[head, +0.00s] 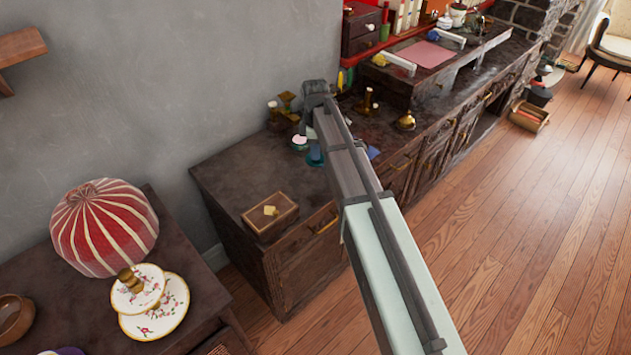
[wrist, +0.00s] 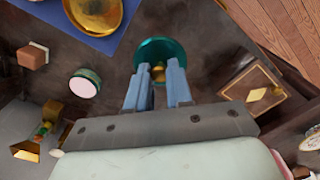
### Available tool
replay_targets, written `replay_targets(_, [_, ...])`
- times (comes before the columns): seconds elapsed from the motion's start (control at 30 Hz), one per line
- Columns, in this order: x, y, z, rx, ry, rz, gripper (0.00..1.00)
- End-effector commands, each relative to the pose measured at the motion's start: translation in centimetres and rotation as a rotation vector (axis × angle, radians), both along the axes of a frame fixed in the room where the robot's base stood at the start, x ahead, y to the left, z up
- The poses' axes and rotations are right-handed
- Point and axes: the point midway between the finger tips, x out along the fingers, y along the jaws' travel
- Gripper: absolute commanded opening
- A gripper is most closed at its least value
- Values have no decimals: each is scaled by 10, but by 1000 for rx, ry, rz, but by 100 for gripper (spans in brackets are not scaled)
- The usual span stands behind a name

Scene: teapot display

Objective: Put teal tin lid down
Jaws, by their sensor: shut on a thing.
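The teal lid (wrist: 163,46) is a round dark teal disc with a small gold knob, seen from above in the wrist view. My gripper (wrist: 158,67) is shut on its knob, with one blue-grey finger on each side. In the head view a bit of teal (head: 315,157) shows beside my arm, which hides my fingers. The lid is over the dark countertop (head: 228,182); I cannot tell whether it touches it. A small round tin (wrist: 84,83) with a green rim and pale pink top stands apart, left of the lid in the wrist view.
A wooden box (wrist: 252,92) with a gold diamond knob sits right of the lid. A gold dish (wrist: 97,12) lies on a blue cloth (wrist: 128,28). A wooden block (wrist: 33,57) and brass pieces (wrist: 27,151) stand left. Bare countertop shows around the lid.

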Motion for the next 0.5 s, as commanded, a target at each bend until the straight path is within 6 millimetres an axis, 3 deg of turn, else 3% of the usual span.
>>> replay_targets(0.17, [-4,-1,-8,1,-4,-2,0])
replay_targets(0.5, [-3,-1,-56,1,-4,-4,0])
